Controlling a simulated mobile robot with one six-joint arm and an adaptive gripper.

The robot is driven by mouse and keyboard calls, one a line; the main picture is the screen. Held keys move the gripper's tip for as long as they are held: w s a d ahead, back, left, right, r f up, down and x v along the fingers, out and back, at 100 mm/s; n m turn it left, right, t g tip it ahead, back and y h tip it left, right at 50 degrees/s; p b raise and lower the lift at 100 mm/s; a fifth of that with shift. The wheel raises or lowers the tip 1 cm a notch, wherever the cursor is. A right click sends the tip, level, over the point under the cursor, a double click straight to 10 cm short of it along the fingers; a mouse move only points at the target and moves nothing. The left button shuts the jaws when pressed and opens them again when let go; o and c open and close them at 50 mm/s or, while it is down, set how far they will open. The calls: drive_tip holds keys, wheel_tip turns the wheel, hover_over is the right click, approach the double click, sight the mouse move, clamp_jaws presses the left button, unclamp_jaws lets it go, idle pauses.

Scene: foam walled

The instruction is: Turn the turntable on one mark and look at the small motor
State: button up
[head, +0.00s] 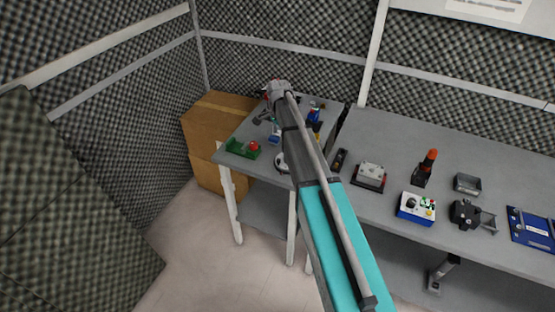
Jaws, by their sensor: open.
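My arm reaches up the middle of the head view, and its wrist is over the back of the left table (235,157). I cannot make out the small motor; several small blue, black and yellow things near the arm are too small to name surely.
A green tray (240,149) with a red thing is at the left table's front. Cardboard boxes (205,135) stand left of it. The right bench (390,135) holds a grey-topped box (369,175), an orange-tipped tool (428,162) and a blue-white control box (416,208).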

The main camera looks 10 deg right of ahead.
sight(278, 160)
drive_tip(key=shift+f, duration=0.2)
wheel_tip(278, 160, down, 13)
drive_tip(key=b, duration=1.3)
drive_tip(key=shift+f+b, duration=0.15)
drive_tip(key=shift+b, duration=0.15)
clamp_jaws()
drive_tip(key=shift+a, duration=0.15)
